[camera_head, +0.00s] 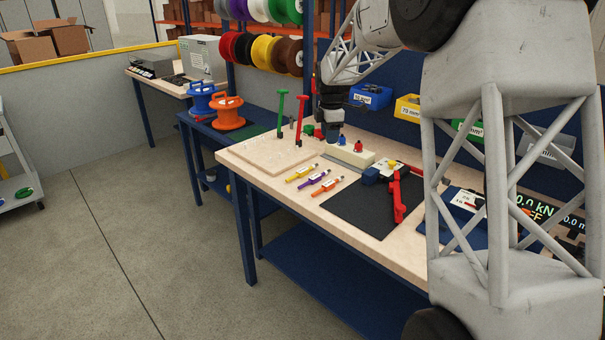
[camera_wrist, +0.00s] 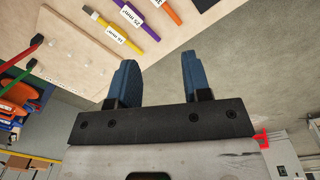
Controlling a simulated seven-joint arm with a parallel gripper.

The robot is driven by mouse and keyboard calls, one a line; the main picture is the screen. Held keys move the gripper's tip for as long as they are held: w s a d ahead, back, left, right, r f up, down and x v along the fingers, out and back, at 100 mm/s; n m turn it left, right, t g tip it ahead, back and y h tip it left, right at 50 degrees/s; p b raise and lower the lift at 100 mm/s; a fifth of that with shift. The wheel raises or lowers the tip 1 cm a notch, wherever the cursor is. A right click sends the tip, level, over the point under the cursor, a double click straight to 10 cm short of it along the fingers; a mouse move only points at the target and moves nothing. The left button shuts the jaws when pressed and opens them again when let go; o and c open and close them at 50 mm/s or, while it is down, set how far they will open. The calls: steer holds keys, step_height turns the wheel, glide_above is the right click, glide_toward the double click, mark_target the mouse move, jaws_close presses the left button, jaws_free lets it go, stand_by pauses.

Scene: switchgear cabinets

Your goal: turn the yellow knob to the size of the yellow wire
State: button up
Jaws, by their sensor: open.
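The yellow wire piece (camera_head: 300,173) lies on the bench with a white label, beside a purple piece (camera_head: 314,180) and an orange one (camera_head: 328,188). It also shows at the top of the wrist view (camera_wrist: 98,18); I cannot surely read its size. A tool with red handles (camera_head: 399,195) and a blue end (camera_head: 371,175) lies on the black mat (camera_head: 358,208). A small yellow part (camera_head: 394,164) shows near its head; I cannot tell whether it is the knob. My gripper (camera_head: 335,137) is above the bench behind the wires. Its blue fingers (camera_wrist: 157,75) are apart and empty.
Green (camera_head: 281,112) and red (camera_head: 301,115) upright handles stand on a wooden board to the left. Blue and yellow labelled bins line the back. My arm hides the bench's right part.

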mark_target(311, 167)
steer(key=w+a+f+n, duration=0.1)
steer(key=w+f+n, duration=0.1)
steer(key=w+f, duration=0.2)
steer(key=w+a+f+n, duration=0.2)
steer(key=w+f, duration=0.2)
steer(key=w, duration=0.2)
steer(key=w+a+f+n, duration=0.2)
steer(key=w+f, duration=0.2)
steer(key=w, duration=0.1)
steer(key=shift+f+g, duration=0.15)
steer(key=shift+g, duration=0.15)
steer(key=shift+f, duration=0.1)
steer(key=shift+f, duration=1.2)
steer(key=shift+f, duration=0.1)
steer(key=shift+f, duration=2.5)
steer(key=shift+c, duration=0.2)
jaws_close()
